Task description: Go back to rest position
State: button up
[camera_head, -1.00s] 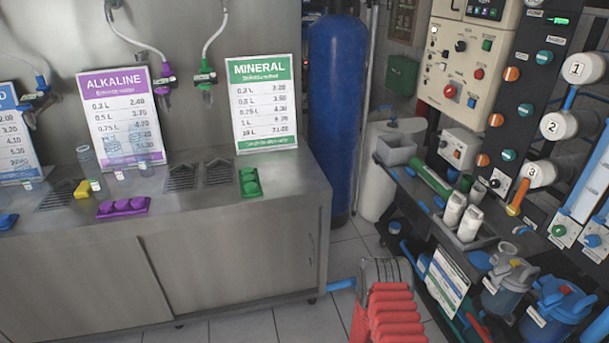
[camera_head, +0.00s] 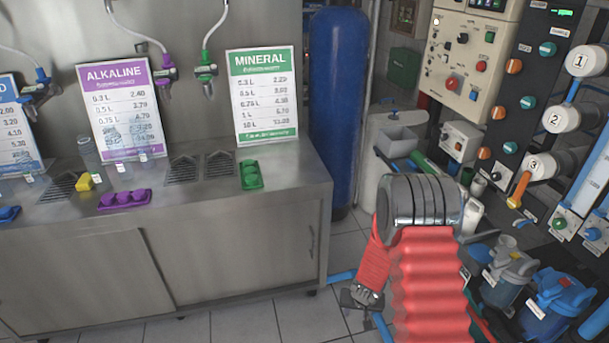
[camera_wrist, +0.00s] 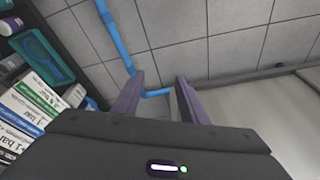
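My gripper (camera_wrist: 158,92) is open in the wrist view, its two dark fingers apart with only floor and a blue pipe (camera_wrist: 115,40) showing beyond them. It holds nothing. In the head view my red, ribbed arm rises at the lower right. The arm's bent part stands in the aisle between the steel counter (camera_head: 230,245) and the rack of filters and valves, and hides part of the rack's lower shelf. My gripper is small and dark below the arm's bend in the head view, with its fingers hard to make out.
The counter has a purple tray (camera_head: 125,199), a green tray (camera_head: 251,175) and a yellow block (camera_head: 85,182). A blue tank (camera_head: 338,110) stands behind the aisle. Blue filter housings (camera_head: 556,305) sit low on the right. Tiled floor (camera_head: 245,327) is open before the counter.

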jog(key=s+a+r+g+y, duration=0.15)
jog(key=s+r, duration=0.35)
jog(key=r, duration=0.5)
jog(key=s+a+r+g, duration=0.1)
jog(key=s+a+r, duration=0.25)
jog(key=r, duration=0.65)
jog(key=s+d+r+t, duration=0.1)
jog(key=s+r, duration=0.5)
jog(key=r, duration=0.3)
jog(key=s+d+r+n+t+h, duration=0.1)
jog(key=s+r+t, duration=0.1)
jog(key=s+r, duration=0.4)
jog(key=s+d+r+t, duration=0.1)
jog(key=s+r, duration=0.5)
jog(key=r, duration=0.6)
jog(key=shift+d+n+t, duration=0.35)
jog(key=shift+n+t, duration=0.05)
jog(key=shift+t, duration=0.15)
jog(key=shift+w, duration=0.1)
